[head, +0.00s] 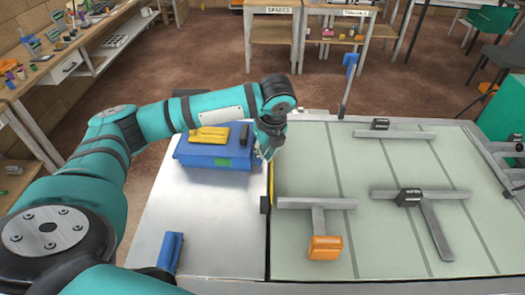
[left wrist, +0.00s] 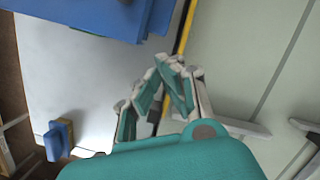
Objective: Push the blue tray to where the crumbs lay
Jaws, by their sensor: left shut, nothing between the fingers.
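My left gripper (head: 266,154) is shut and empty, pointing down just right of the tray, near the yellow strip. In the left wrist view its fingers (left wrist: 172,64) meet, apart from the tray's visible part. I cannot make out any crumbs. My right gripper is not in view.
A blue object (head: 170,252) stands at the front of the pale surface (head: 220,225). The green mat (head: 375,165) on the right holds metal T-shaped tools and an orange-ended one (head: 325,248). A blue-topped post (head: 347,88) stands at the back. The pale surface's middle is clear.

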